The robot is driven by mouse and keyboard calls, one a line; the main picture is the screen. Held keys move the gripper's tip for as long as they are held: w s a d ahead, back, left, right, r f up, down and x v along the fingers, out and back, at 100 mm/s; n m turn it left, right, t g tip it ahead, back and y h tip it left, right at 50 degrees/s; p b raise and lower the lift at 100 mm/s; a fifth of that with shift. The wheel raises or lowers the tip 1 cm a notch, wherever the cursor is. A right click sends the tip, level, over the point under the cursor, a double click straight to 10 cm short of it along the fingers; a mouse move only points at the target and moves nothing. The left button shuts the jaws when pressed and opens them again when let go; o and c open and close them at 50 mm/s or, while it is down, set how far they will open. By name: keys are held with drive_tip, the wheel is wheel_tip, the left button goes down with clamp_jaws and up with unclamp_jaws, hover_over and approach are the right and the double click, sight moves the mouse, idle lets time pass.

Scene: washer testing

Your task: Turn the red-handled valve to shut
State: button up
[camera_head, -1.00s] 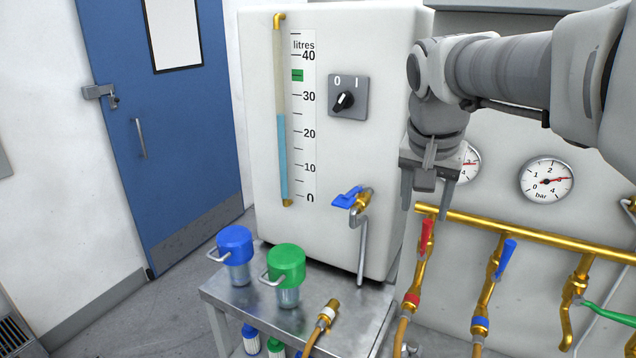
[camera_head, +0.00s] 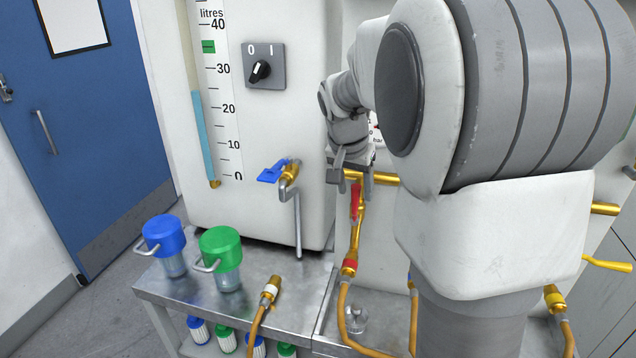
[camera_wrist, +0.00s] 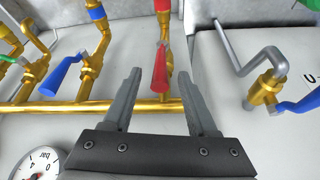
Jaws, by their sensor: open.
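The red-handled valve (camera_head: 355,203) sits on a brass branch pipe below the brass manifold (camera_head: 382,178). Its handle points up along the pipe in the head view. In the wrist view the red handle (camera_wrist: 160,70) lies between the two open fingers, in line with its branch. My gripper (camera_head: 349,182) is at the top of the red handle in the head view. In the wrist view my gripper (camera_wrist: 162,95) is open, with a finger on each side of the handle and a gap visible on both sides. Contact with the handle does not show.
The blue-handled valve (camera_wrist: 60,76) is beside the red one on the manifold. A tank (camera_head: 310,130) with a blue-lever tap (camera_head: 275,171) stands close to my gripper. A steel bench (camera_head: 190,284) holds blue and green capped jars. My arm hides much of the manifold.

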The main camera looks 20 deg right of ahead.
sight(356, 200)
drive_tip(key=x, duration=0.5)
clamp_jaws()
idle(1.4)
